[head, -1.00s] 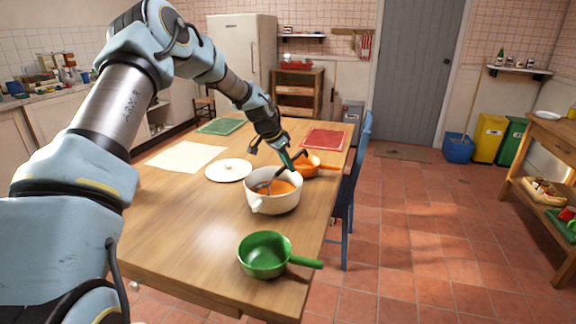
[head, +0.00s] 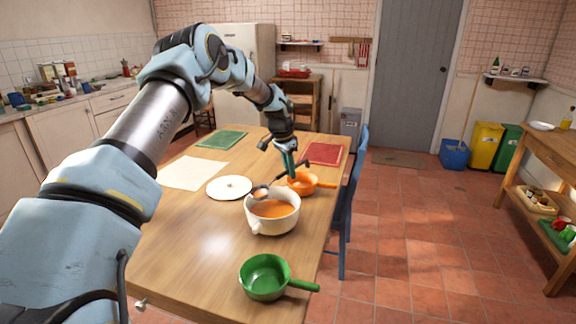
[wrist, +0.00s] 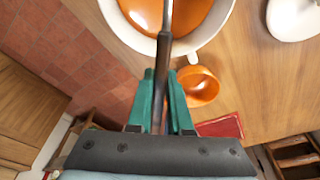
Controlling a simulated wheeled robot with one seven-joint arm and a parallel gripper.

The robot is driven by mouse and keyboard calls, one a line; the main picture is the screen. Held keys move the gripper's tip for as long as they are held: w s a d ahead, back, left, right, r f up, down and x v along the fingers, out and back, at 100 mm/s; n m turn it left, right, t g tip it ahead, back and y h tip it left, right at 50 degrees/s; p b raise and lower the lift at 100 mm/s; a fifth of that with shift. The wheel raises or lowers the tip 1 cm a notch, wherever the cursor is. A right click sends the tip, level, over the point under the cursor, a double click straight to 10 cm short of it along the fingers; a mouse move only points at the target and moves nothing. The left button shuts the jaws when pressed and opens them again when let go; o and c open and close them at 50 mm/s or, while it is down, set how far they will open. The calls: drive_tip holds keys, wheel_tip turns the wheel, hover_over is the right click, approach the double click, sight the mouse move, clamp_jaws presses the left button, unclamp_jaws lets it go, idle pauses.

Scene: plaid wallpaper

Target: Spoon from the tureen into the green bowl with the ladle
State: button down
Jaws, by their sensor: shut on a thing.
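My gripper (head: 287,160) is shut on the handle of the ladle (wrist: 164,55), its teal fingers on either side of it in the wrist view (wrist: 163,90). In the head view the ladle's head (head: 260,192) is up by the back left rim of the tureen, clear of the soup surface. I cannot tell how full it is. The white tureen (head: 262,222) holds orange soup and also shows in the wrist view (wrist: 211,45). The green bowl (head: 262,284), with a side handle, stands nearer the front of the table and looks empty.
An orange bowl (head: 303,187) with a handle stands just behind the tureen, under my gripper. A white lid (head: 226,188) lies to the left. Red (head: 324,153) and green mats (head: 221,140) and a pale sheet (head: 188,173) lie further back. Table between tureen and green bowl is clear.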

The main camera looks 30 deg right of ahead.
drive_tip(key=shift+d+r+y+p, duration=0.15)
drive_tip(key=shift+d+y+p, duration=0.2)
drive_tip(key=shift+y+p, duration=0.25)
drive_tip(key=s+a+f+h+b, duration=0.15)
drive_tip(key=s+a+b, duration=0.3)
drive_tip(key=s, duration=0.75)
drive_tip(key=s+a+f+b, duration=0.25)
drive_tip(key=s+a, duration=0.25)
drive_tip(key=s, duration=0.6)
drive_tip(key=shift+s+a+r+t+h+p, duration=0.65)
drive_tip(key=shift+a+r+h+p, duration=2.05)
drive_tip(key=shift+r+h, duration=1.35)
drive_tip(key=shift+w+d+f+g+y+p, duration=0.1)
drive_tip(key=shift+w+d+g+y+p, duration=0.15)
drive_tip(key=shift+d+y, duration=0.8)
drive_tip(key=shift+w+d+f+g+y+p, duration=0.1)
drive_tip(key=shift+d+y+p, duration=0.25)
drive_tip(key=shift+d+y, duration=0.65)
drive_tip(key=shift+w+d+f+g+y+p, duration=0.1)
drive_tip(key=shift+w+d+g+y+p, duration=0.15)
drive_tip(key=shift+d+y, duration=0.8)
